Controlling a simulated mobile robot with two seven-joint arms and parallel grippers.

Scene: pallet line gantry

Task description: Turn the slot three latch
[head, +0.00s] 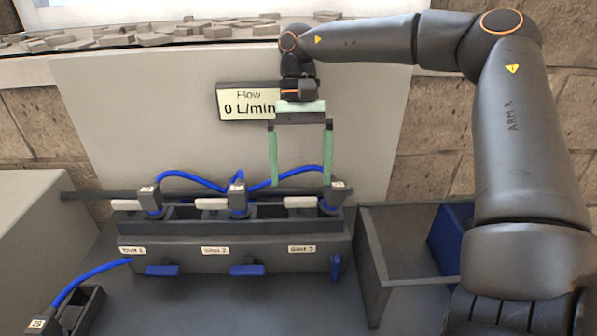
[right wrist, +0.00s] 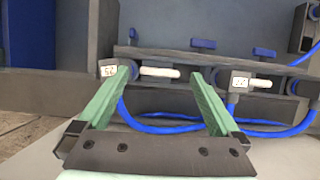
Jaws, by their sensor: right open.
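The slot 3 latch (head: 336,266) is a blue tab standing upright at the right end of the dark rack's front face, right of the slot 3 label (head: 302,249). The slot 2 latch (head: 248,270) and slot 1 latch (head: 162,271) are blue tabs lying level. In the right wrist view, the slot 2 latch (right wrist: 203,43) shows beyond the rack. My right gripper (head: 300,183) is open and empty, green fingers pointing down above the rack's slot 3 end, apart from the latch. It also shows in the right wrist view (right wrist: 155,82). My left gripper is out of view.
Tagged connectors with blue hoses, such as the slot 3 connector (head: 333,198), stand along the rack (head: 190,258). An open grey bin (head: 372,262) stands close right of it. A flow display (head: 248,102) reads 0 L/min.

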